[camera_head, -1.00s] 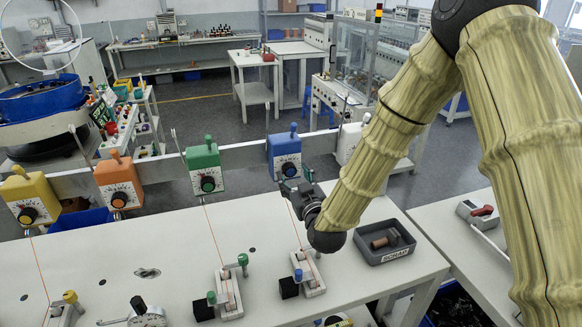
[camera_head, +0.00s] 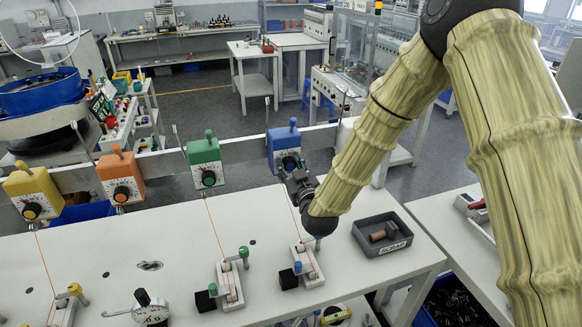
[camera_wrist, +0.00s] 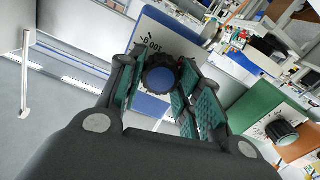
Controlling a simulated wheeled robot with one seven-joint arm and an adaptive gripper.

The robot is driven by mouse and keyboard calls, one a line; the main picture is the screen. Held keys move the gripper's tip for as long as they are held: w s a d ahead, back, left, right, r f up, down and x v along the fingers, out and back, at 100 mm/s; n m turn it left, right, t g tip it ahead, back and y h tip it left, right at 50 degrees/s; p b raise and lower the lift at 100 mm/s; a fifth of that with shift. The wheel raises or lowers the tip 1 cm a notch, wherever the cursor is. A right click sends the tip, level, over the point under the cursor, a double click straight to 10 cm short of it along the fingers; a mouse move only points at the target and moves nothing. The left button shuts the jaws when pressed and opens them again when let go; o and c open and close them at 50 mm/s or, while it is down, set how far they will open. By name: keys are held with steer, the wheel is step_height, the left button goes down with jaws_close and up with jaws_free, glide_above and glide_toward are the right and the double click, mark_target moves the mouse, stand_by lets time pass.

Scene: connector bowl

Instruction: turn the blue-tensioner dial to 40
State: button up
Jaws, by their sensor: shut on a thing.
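The blue tensioner (camera_head: 284,138) hangs on the rail at the back of the table, rightmost of the coloured row. Its dark dial with a blue cap (camera_wrist: 160,78) shows in the wrist view, between my fingers. My gripper (camera_wrist: 158,92) is shut on that dial, with green finger pads on both sides of it. Part of the scale, with a "100" mark, shows on the white face above the dial. The rest of the scale and the pointer are hidden by the dial and fingers. In the head view my gripper (camera_head: 295,178) covers the lower tensioner.
Green (camera_head: 204,152), orange (camera_head: 120,177) and yellow (camera_head: 33,193) tensioners hang to the left on the same rail. A dark scrap tray (camera_head: 382,236) stands to the right of my wrist. Small clamp fixtures (camera_head: 308,264) stand on the white table below.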

steer(key=shift+f+b, duration=0.1)
steer(key=shift+b, duration=0.35)
steer(key=m+b, duration=0.2)
steer(key=b, duration=0.1)
steer(key=shift+d+f+m, duration=0.1)
steer(key=shift+f+m, duration=0.05)
steer(key=shift+m, duration=0.25)
steer(key=m+b, duration=0.3)
steer(key=b, duration=0.1)
steer(key=shift+m+b, duration=0.3)
steer(key=m+b, duration=0.3)
steer(key=b, duration=0.1)
steer(key=shift+d+m, duration=0.1)
steer(key=shift+m, duration=0.3)
steer(key=m+b, duration=0.3)
steer(key=shift+f+m+b, duration=0.1)
steer(key=shift+m+b, duration=0.2)
steer(key=m+b, duration=0.4)
steer(key=shift+m+b, duration=1.45)
steer(key=shift+m, duration=0.25)
steer(key=shift+r, duration=0.2)
